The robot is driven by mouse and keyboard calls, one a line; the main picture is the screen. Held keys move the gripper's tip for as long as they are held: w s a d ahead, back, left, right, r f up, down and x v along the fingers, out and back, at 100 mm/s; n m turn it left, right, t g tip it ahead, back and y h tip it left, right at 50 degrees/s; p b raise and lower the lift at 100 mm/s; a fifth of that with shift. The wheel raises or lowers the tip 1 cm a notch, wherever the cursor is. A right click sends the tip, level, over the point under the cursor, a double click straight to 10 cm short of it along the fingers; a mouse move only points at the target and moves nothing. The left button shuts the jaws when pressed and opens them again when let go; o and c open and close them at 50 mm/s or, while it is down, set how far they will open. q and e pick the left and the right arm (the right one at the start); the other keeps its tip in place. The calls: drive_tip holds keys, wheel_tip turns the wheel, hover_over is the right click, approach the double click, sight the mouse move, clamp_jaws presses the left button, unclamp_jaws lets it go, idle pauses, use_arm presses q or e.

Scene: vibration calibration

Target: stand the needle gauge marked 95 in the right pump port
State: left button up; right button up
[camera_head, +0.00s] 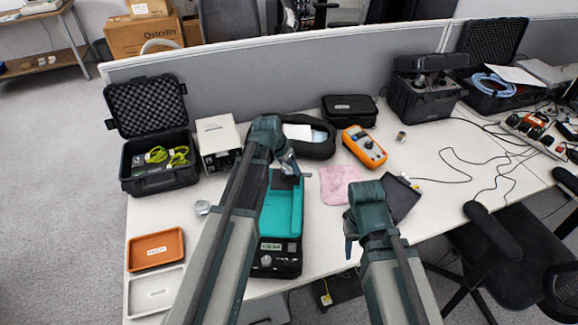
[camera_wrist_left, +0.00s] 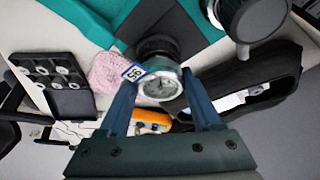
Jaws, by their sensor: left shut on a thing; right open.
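My left gripper (camera_head: 289,168) is over the far end of the teal-and-black unit (camera_head: 281,212). In the left wrist view, my left gripper (camera_wrist_left: 159,80) is shut on a round silver gauge (camera_wrist_left: 159,88) with a white dial. A blue-edged tag (camera_wrist_left: 134,72) marked 95 shows beside it. A round black fitting (camera_wrist_left: 157,48) appears just beyond the gauge; I cannot tell whether they touch. I cannot make out the right port for certain. My right gripper (camera_head: 349,248) is open near the table's front edge.
A round metal-rimmed part (camera_wrist_left: 255,18) stands close by the held gauge. A pink cloth (camera_head: 340,184), an orange meter (camera_head: 364,146) and a dark holed tray (camera_wrist_left: 62,82) lie nearby. An orange tray (camera_head: 155,249) and a white tray (camera_head: 155,291) sit at the front left.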

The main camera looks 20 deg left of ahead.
use_arm(q)
drive_tip(key=o, duration=1.6)
drive_tip(key=shift+r, duration=0.1)
drive_tip(key=p+v, duration=1.2)
drive_tip(key=v, duration=0.1)
drive_tip(key=shift+s+a+r+p, duration=0.1)
drive_tip(key=shift+s+r+p, duration=0.05)
drive_tip(key=shift+r+p, duration=0.2)
drive_tip(key=shift+f, duration=0.1)
drive_tip(key=s+d+g+y, duration=0.1)
drive_tip(key=s+d, duration=0.4)
drive_tip(key=s, duration=0.1)
drive_tip(key=s+d+f+n+g+y, duration=0.1)
drive_tip(key=s+d+g, duration=0.1)
drive_tip(key=s+d, duration=0.3)
drive_tip(key=s+d+g+y, duration=0.1)
drive_tip(key=s+d, duration=0.4)
drive_tip(key=s, duration=0.3)
drive_tip(key=shift+s+d+f+n, duration=0.2)
drive_tip(key=shift+d+f+n, duration=0.05)
drive_tip(key=shift+d+n, duration=0.1)
